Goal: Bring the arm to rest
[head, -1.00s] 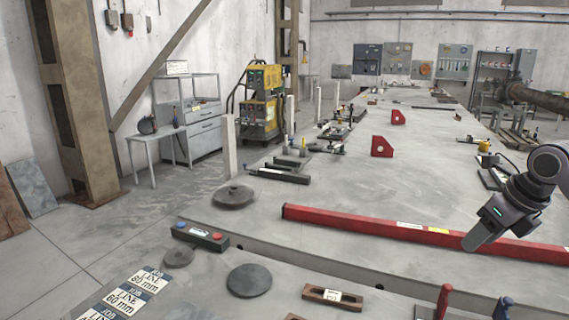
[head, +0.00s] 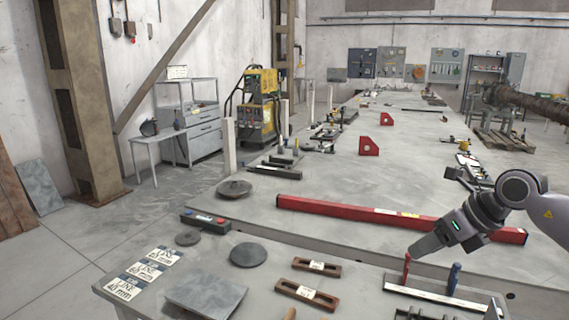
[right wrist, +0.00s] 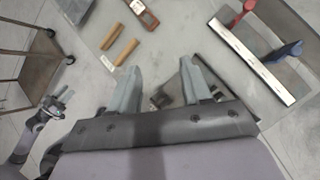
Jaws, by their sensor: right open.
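My right gripper (head: 418,248) reaches in from the right in the head view. It seems to be in the air above the front table (head: 262,300), close to a red handle (head: 406,268) in the picture. In the right wrist view my right gripper (right wrist: 158,85) has two grey fingers spread apart with nothing held between them. At the left of that view a small grey arm end with a green light, apparently my left gripper (right wrist: 52,106), hangs low; its jaws are too small to read.
A long red beam (head: 350,212) lies on the large table behind. The front table holds a flat bar (head: 435,297), a blue handle (head: 453,278), wooden-framed levels (head: 307,294), a dark disc (head: 248,255) and labelled cards (head: 143,271).

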